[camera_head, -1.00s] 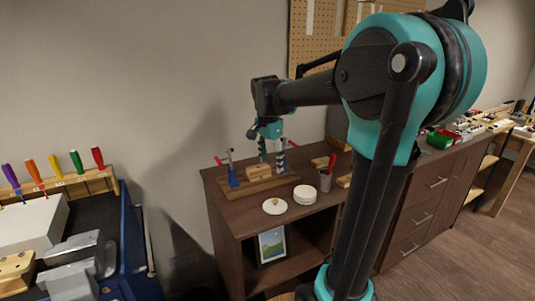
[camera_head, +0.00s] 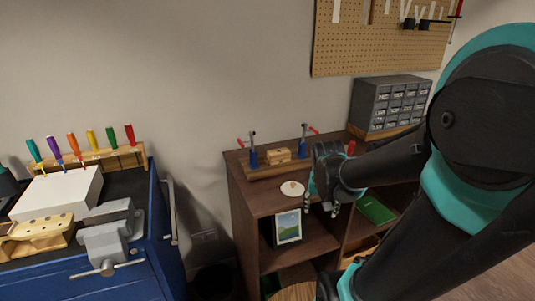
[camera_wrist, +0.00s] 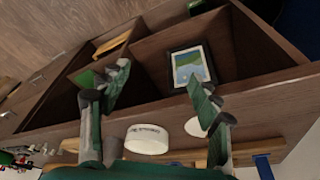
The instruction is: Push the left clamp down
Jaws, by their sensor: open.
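The left clamp (camera_head: 254,159) has a blue body, a dark upright part and a red-tipped handle sticking out up to the left. It stands at the left end of a wooden board (camera_head: 266,172). The right clamp (camera_head: 302,150), also blue with a red handle, stands at the right end, and a small wooden block (camera_head: 279,155) lies between them. My gripper (camera_head: 322,208) is near the cabinet's front edge, right of and in front of the clamps, apart from them. In the wrist view my gripper (camera_wrist: 158,76) is open and empty. A blue clamp part (camera_wrist: 263,168) shows at the lower edge there.
A white disc (camera_head: 292,189) lies on the cabinet top. A white round container (camera_wrist: 147,140) shows between my fingers. A framed picture (camera_head: 288,226) stands on the shelf below. A drawer organizer (camera_head: 389,104) stands at the back right. A blue tool bench (camera_head: 110,270) is at left.

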